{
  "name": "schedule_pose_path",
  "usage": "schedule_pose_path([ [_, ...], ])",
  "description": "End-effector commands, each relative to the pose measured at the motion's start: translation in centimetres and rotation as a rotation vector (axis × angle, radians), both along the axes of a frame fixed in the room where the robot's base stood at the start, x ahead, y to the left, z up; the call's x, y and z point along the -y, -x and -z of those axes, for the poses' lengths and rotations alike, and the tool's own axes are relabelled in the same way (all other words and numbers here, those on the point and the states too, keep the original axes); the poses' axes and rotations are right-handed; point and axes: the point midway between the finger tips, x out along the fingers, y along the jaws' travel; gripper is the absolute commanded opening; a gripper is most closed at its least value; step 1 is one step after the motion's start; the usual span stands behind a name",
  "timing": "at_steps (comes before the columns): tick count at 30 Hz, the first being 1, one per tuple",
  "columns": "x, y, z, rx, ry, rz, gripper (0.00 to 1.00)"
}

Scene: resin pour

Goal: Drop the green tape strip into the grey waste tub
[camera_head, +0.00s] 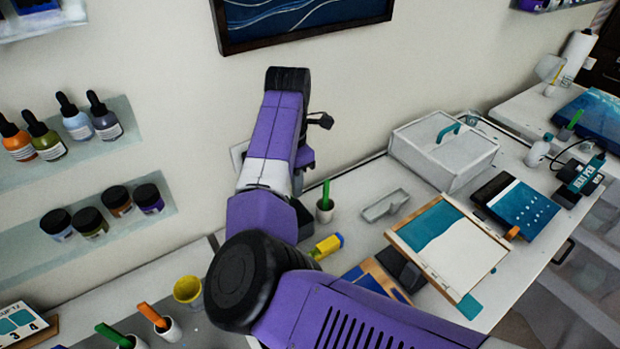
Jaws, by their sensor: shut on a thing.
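My purple arm rises from the bottom of the picture towards the wall, and its far end hides my gripper, so I cannot see the fingers or what is between them. I cannot make out the green tape strip. No grey waste tub shows clearly; a dark box-like shape (301,218) sits partly hidden behind my arm, and I cannot tell what it is.
The bench holds a cup with a green stick (325,203), a grey tray (385,205), a framed teal-and-white panel (450,255) and a white lidded box (443,150). Shelves with bottles (50,140) and jars (90,222) line the wall at left. A yellow cup (187,290) stands lower left.

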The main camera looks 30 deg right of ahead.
Motion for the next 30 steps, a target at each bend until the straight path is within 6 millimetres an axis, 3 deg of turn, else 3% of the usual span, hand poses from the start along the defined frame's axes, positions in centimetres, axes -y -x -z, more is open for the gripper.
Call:
schedule_pose_path([
  [30,0.1,0.1,10.7,-0.002,0.001,0.002,0.00],
])
